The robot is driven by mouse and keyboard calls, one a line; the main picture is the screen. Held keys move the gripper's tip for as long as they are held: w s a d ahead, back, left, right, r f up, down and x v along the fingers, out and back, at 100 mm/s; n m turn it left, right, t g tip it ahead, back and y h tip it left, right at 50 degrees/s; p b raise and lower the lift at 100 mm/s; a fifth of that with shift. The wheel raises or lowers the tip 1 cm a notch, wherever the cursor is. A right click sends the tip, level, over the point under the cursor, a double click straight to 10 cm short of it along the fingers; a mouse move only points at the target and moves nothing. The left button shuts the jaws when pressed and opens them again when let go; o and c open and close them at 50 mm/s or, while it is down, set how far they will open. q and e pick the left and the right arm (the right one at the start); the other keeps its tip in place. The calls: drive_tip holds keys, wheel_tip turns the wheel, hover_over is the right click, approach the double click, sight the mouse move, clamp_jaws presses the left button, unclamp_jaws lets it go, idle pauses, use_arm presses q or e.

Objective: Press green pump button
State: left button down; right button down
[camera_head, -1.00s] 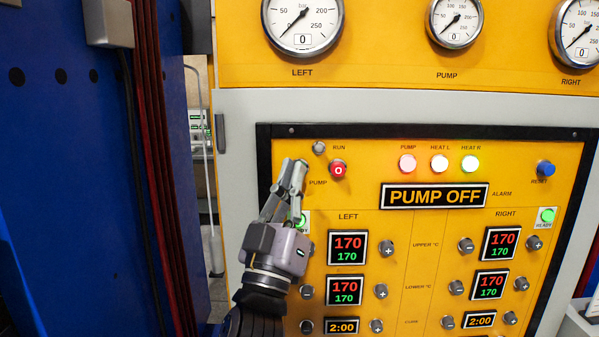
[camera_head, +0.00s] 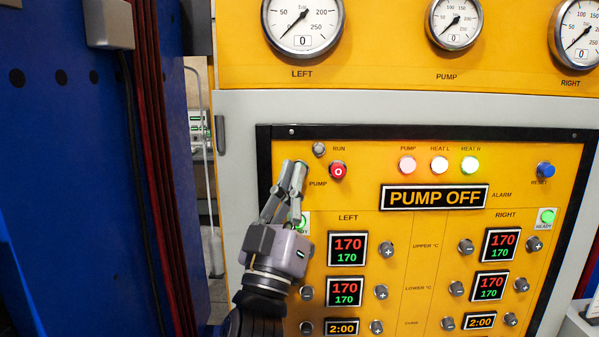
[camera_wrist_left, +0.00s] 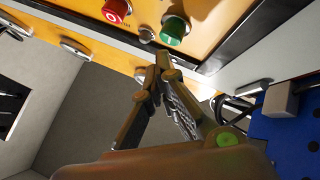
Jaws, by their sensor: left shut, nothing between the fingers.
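My left gripper (camera_head: 294,166) is shut and empty, its fingers pointing up in front of the upper left of the yellow control panel. In the head view the green pump button is mostly or fully hidden behind the fingertips, beside the PUMP label. In the left wrist view the green button (camera_wrist_left: 174,30) shows clearly as a raised round knob. My left fingertips (camera_wrist_left: 163,68) appear just short of it there, with a visible gap in the picture; the depth is hard to judge. The display (camera_head: 433,196) reads PUMP OFF. My right gripper is not in view.
The red O button (camera_head: 338,170) sits just right of my fingertips. A grey RUN knob (camera_head: 319,149) is above. The left green READY lamp (camera_head: 304,222) is partly behind the gripper. A black frame edge (camera_head: 264,190) and blue press column (camera_head: 70,190) lie to the left.

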use_arm(q)
drive_tip(key=shift+w, duration=0.2)
drive_tip(key=shift+w, duration=0.25)
drive_tip(key=shift+w+b, duration=0.4)
drive_tip(key=shift+w, duration=0.45)
idle(1.3)
drive_tip(key=shift+s, duration=1.2)
drive_tip(key=shift+s, duration=0.15)
drive_tip(key=s+p, duration=0.1)
drive_tip(key=s, duration=0.3)
drive_tip(key=shift+s, duration=0.4)
